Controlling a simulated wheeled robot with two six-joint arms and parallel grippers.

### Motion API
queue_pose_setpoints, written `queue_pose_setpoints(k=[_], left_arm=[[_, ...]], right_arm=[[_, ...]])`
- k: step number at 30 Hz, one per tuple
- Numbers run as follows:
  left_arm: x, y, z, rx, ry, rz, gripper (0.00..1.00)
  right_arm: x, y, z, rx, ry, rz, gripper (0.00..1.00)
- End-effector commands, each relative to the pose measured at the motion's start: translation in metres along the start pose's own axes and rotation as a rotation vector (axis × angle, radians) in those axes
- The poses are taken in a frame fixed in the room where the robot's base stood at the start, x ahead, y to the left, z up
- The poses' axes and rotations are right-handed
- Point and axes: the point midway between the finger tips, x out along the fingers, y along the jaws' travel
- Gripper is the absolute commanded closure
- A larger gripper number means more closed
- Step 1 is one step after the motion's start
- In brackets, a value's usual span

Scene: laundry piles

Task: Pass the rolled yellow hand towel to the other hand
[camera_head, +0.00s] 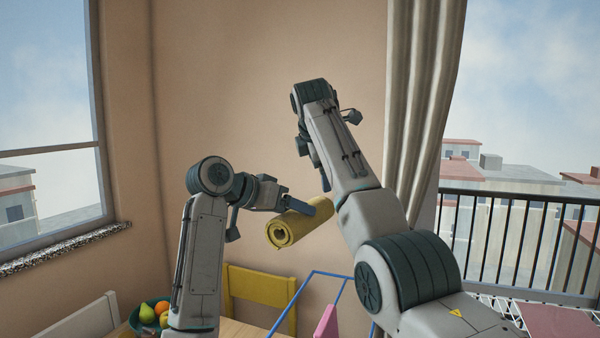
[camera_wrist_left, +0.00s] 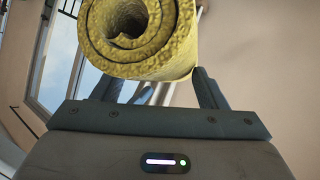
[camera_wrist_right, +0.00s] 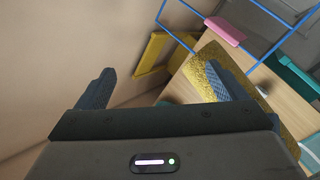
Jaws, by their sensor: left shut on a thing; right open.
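The rolled yellow hand towel (camera_head: 283,231) is held in the air, its spiral end facing me in the head view. My left gripper (camera_head: 303,206) is shut on it. In the left wrist view the roll's spiral end (camera_wrist_left: 145,55) sits at the fingertips. My right gripper (camera_wrist_right: 165,88) is open. In the right wrist view the towel (camera_wrist_right: 204,76) shows beside and behind the right-hand finger, not clearly between the fingers. In the head view my right forearm hides part of the right gripper and the towel's far end.
Below are a wooden table (camera_head: 240,328), a fruit bowl (camera_head: 150,318), a yellow chair (camera_head: 258,290) and a blue rack frame (camera_head: 300,292) with a pink cloth (camera_head: 326,322). A curtain (camera_head: 418,100) hangs at the right, beside a balcony railing (camera_head: 510,240).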

Motion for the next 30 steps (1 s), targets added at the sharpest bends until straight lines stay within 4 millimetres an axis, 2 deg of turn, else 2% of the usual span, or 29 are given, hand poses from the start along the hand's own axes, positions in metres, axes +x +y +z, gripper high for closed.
queue_pose_setpoints(k=[1, 3, 6, 12, 16, 23, 30], left_arm=[[0.000, 0.000, 0.000, 0.001, 0.001, 0.000, 0.61], [0.000, 0.000, 0.000, 0.001, 0.001, 0.000, 0.61], [0.000, 0.000, 0.000, 0.001, 0.001, 0.000, 0.61], [0.000, 0.000, 0.000, 0.001, 0.001, 0.000, 0.61], [0.000, 0.000, 0.000, 0.001, 0.001, 0.000, 0.61], [0.000, 0.000, 0.000, 0.001, 0.001, 0.000, 0.61], [0.000, 0.000, 0.000, 0.001, 0.001, 0.000, 0.61]], right_arm=[[-0.011, -0.004, -0.014, -0.107, 0.013, -0.040, 0.09], [-0.023, -0.012, -0.028, -0.265, 0.029, -0.098, 0.09], [-0.035, -0.024, -0.039, -0.465, 0.053, -0.179, 0.09], [-0.050, -0.043, -0.051, -0.747, 0.103, -0.294, 0.09], [-0.053, -0.049, -0.054, -0.832, 0.123, -0.330, 0.09], [-0.041, -0.055, -0.055, -0.859, 0.130, -0.339, 0.09], [-0.005, -0.069, -0.054, -0.856, 0.129, -0.338, 0.09]])
